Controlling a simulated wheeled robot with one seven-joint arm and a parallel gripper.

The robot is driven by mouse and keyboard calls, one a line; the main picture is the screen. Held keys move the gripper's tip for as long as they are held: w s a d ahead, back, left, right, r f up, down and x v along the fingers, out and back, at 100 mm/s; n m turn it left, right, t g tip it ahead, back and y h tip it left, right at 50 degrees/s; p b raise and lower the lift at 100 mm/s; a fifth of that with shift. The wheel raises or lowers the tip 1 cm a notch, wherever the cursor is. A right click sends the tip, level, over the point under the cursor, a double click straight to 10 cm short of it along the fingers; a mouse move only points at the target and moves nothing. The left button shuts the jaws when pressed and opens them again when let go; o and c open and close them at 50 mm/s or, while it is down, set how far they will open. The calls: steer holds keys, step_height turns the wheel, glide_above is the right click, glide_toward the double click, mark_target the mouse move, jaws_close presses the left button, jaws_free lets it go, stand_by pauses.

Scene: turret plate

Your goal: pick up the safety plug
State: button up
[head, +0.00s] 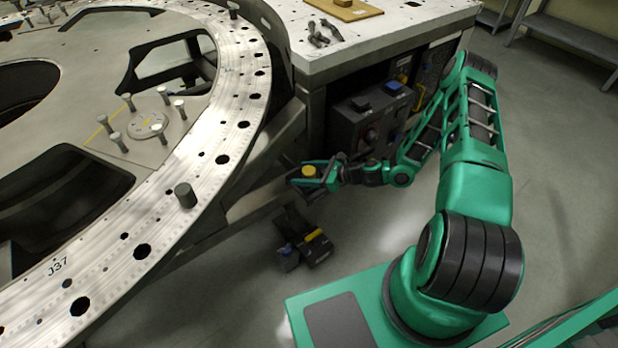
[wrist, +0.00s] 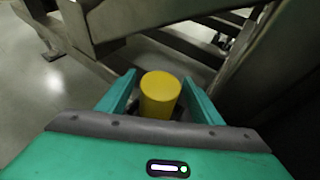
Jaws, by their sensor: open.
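A yellow cylinder, which I take to be the safety plug (head: 309,171), shows beside the large plate's edge. In the wrist view the yellow plug (wrist: 160,94) stands between my two green fingers, its round top facing the camera. My gripper (head: 307,177) is open around it.
A large perforated ring plate (head: 222,160) fills the left. A grey cylinder (head: 185,195) and several pegs stand on it. A dark control box (head: 368,120) sits below the white bench (head: 375,35). Dark items with a yellow bar (head: 305,245) lie low, under my gripper. Grey beams (wrist: 150,20) cross close beyond it.

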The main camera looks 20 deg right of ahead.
steer(key=shift+x, duration=1.05)
steer(key=c, duration=1.2)
steer(key=shift+c, duration=0.2)
